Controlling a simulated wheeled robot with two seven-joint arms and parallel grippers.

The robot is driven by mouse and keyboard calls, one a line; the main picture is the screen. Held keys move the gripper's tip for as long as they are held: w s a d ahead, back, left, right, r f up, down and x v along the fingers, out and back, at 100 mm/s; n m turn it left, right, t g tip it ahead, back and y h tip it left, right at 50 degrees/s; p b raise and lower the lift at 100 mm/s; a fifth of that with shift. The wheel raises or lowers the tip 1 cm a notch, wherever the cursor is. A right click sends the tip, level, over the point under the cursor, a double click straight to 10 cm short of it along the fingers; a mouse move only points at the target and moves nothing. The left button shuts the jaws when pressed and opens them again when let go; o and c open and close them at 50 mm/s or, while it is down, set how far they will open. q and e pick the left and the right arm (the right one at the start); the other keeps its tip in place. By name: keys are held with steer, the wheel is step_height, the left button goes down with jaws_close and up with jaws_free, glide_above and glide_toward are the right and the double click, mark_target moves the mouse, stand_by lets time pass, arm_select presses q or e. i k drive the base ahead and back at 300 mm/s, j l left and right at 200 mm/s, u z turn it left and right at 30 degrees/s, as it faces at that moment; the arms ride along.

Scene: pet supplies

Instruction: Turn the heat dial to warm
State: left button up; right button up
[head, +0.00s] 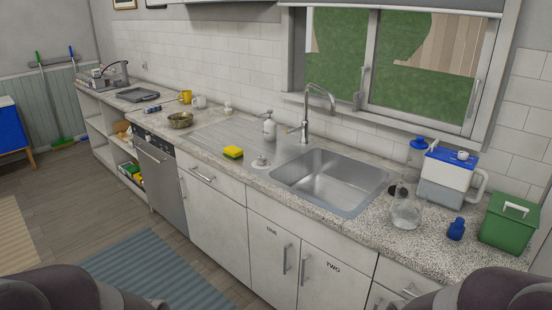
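I cannot make out any dial marked with heat settings. A white and grey jug-like container (444,188) with a blue top stands at the right end of the counter, with a pale round knob (462,155) on its top. A small pale round piece (260,163) sits on the steel drainboard left of the sink; I cannot tell what it is. Dark rounded parts of my own arms show at the bottom left and bottom right corners. Neither gripper is in view.
A blue striped rug (150,265) lies on open floor.

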mark_target(261, 160)
steer(key=i+j+z, duration=0.1)
steer(key=z, duration=0.3)
steer(key=i+j+z, duration=0.1)
steer(key=z, duration=0.3)
steer(key=j+z, duration=0.15)
steer(key=z, duration=0.2)
steer(key=i+j+z, duration=0.1)
steer(key=z, duration=0.3)
steer(key=j, duration=0.1)
